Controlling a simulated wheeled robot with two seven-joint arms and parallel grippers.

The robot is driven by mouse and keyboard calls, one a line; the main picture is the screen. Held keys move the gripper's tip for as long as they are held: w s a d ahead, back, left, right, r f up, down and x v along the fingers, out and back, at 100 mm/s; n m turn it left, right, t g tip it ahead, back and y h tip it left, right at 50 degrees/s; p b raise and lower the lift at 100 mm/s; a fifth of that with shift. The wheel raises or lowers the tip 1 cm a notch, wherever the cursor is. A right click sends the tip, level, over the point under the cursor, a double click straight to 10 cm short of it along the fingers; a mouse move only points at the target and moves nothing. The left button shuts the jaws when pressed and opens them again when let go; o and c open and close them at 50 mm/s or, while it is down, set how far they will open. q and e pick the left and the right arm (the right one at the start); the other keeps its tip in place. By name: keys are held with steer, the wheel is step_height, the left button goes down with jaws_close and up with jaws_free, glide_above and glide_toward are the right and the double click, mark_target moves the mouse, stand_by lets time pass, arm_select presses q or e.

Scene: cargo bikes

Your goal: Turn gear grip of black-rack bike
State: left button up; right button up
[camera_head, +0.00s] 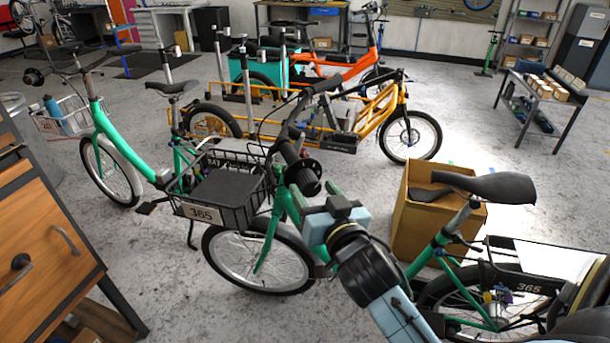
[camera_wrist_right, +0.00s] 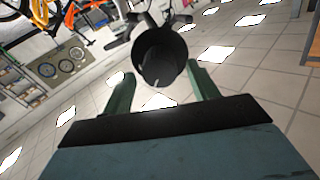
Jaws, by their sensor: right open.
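The black-rack bike is green, with a black wire basket (camera_head: 218,205) at its front and a black rear rack (camera_head: 515,285). Its handlebar carries a black gear grip (camera_head: 305,175), seen end-on as a dark cylinder in the right wrist view (camera_wrist_right: 160,58). My right gripper (camera_head: 312,192) is open, with its green fingers close to the grip. In the right wrist view the fingers (camera_wrist_right: 162,92) stand to either side of the cylinder's lower part; I cannot tell whether they touch it. The arm hides part of the bike's frame. My left gripper is not in view.
A cardboard box (camera_head: 425,215) stands behind the bike's saddle (camera_head: 485,185). Another green bike (camera_head: 115,150) with a white basket is at left, and a yellow cargo bike (camera_head: 390,120) stands behind. A wooden cabinet (camera_head: 45,250) is at the left edge. Open floor lies at right.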

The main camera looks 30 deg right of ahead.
mark_target(305, 178)
steer(key=shift+w+d, duration=0.25)
steer(key=shift+w, duration=1.1)
steer(key=shift+w+d, duration=0.25)
steer(key=shift+w, duration=1.05)
steer(key=shift+c, duration=0.5)
steer(key=c, duration=0.9)
steer(key=n+p, duration=0.3)
steer(key=n, duration=0.1)
steer(key=shift+r, duration=0.1)
steer(key=shift+n+p, duration=1.35)
steer(key=shift+n, duration=1.05)
